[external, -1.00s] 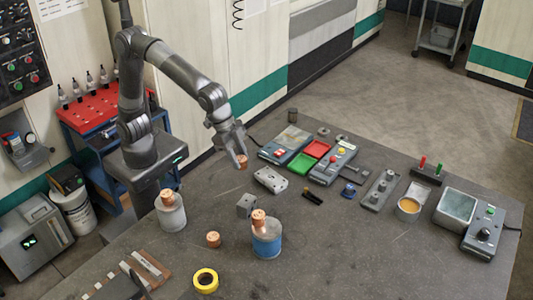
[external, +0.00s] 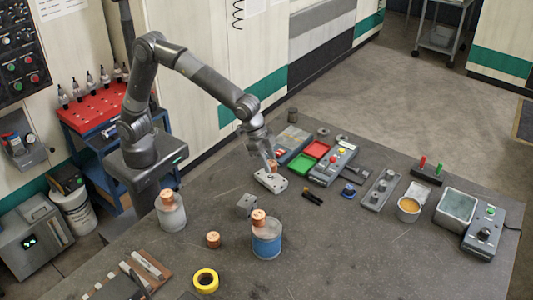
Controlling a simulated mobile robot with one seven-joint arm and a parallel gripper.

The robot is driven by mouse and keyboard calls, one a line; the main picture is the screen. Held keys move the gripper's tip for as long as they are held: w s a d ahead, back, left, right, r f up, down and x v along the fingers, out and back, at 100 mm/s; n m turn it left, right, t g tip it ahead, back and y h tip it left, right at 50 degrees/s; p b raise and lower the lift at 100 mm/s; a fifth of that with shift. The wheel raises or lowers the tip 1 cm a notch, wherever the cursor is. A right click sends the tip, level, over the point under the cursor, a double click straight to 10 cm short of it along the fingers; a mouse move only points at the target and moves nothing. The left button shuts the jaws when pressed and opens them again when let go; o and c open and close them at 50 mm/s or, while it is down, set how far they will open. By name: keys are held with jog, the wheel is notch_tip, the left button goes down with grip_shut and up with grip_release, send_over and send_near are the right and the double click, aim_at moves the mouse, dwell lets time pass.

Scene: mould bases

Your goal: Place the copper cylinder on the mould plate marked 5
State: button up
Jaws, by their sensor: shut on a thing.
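My gripper (external: 270,160) is shut on a copper cylinder (external: 273,167). It holds the cylinder at the far part of a light grey block with holes (external: 268,183); I cannot tell whether the cylinder touches the block. A smaller grey block (external: 246,205) sits nearer on the table. No number 5 can be read on either block at this size. Other copper pieces stand on a grey can (external: 167,196), on a blue-banded can (external: 258,217) and directly on the table (external: 213,239).
A yellow ring (external: 205,281) lies at the table's front. Right of the gripper are a green tray (external: 302,163), a red tray (external: 318,149) and a button box (external: 332,167). The table between the blue-banded can and the right-hand devices is mostly clear.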

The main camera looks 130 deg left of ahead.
jog(key=shift+f, duration=1.35)
jog(key=shift+f, duration=0.1)
jog(key=o, duration=1.2)
jog(key=shift+f, duration=0.1)
jog(key=v, duration=1.3)
jog(key=s+d+r, duration=0.3)
jog(key=s+d, duration=0.1)
jog(key=s, duration=0.4)
jog(key=s+d+f, duration=0.1)
jog(key=s+d, duration=0.1)
jog(key=s, duration=0.6)
jog(key=s+d+f+m, duration=0.1)
jog(key=s+d+f, duration=0.1)
jog(key=s, duration=0.7)
jog(key=s+d+f+m+t, duration=0.1)
jog(key=s+d, duration=0.1)
jog(key=s, duration=0.7)
jog(key=shift+f+h, duration=0.35)
jog(key=shift+h, duration=0.05)
